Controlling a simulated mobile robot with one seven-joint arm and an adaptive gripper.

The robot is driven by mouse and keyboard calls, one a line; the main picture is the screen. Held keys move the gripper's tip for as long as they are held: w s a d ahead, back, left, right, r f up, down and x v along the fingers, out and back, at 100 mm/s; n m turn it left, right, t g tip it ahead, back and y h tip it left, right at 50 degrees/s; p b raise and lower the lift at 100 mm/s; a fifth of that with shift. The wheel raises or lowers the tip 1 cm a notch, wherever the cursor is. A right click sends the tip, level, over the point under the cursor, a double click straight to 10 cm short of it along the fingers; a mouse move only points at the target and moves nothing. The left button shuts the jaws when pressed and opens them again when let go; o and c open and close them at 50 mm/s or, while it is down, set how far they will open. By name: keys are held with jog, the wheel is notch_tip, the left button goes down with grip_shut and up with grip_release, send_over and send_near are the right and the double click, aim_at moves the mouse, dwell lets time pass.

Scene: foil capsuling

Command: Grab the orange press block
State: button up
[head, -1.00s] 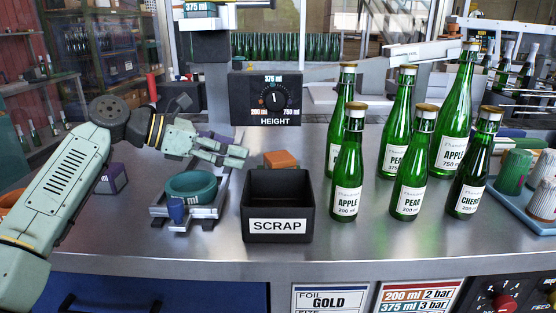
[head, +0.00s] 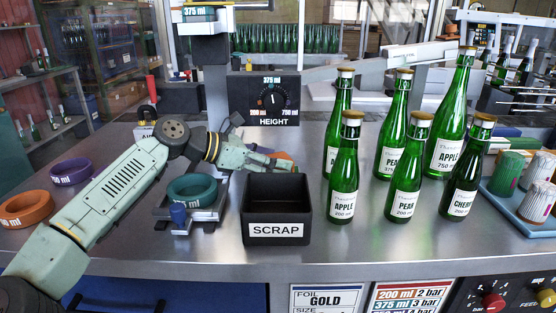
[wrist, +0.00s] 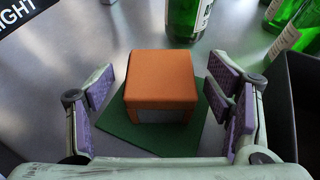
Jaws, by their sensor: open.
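The orange press block (wrist: 160,82) sits on a green mat (wrist: 120,133) in the middle of the wrist view. In the head view only a little of the orange block (head: 281,155) shows, behind my gripper (head: 283,164). In the wrist view my gripper (wrist: 165,105) is open, with one purple-padded finger on each side of the block. A gap shows between the pads and the block on both sides.
The black SCRAP bin (head: 276,232) stands close in front of my gripper. Several green bottles (head: 343,175) stand to the right. A teal ring (head: 192,188) lies on a holder to the left. The HEIGHT dial box (head: 272,98) is behind.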

jog(key=shift+c, duration=0.5)
jog(key=c, duration=1.2)
